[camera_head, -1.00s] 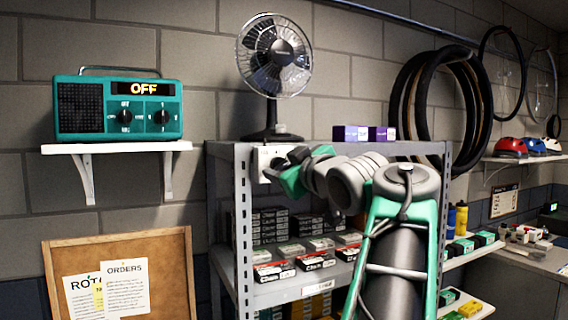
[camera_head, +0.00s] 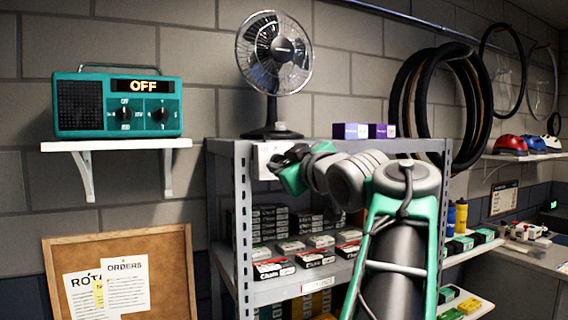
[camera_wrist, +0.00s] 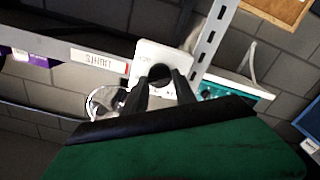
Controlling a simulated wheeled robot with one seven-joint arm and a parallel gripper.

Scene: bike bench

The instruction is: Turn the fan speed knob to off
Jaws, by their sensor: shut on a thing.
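The fan (camera_head: 275,70) stands on top of the grey shelf unit, with a black base and grey cage. A white control plate (camera_head: 266,151) is fixed at the shelf's upper front edge, partly hidden by my gripper (camera_head: 276,166). In the wrist view the white plate (camera_wrist: 152,54) carries a dark round knob (camera_wrist: 160,71). My gripper's two dark fingers (camera_wrist: 161,80) close on this knob from both sides. The fingers hide part of the knob, and I cannot read its setting or the plate's marks.
A teal radio (camera_head: 120,106) showing OFF sits on a white wall shelf (camera_head: 116,145) at left. The grey shelf unit (camera_head: 243,215) holds several small boxes; two purple boxes (camera_head: 350,131) stand on top. A corkboard (camera_head: 150,245) is at lower left. Tyres hang at right.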

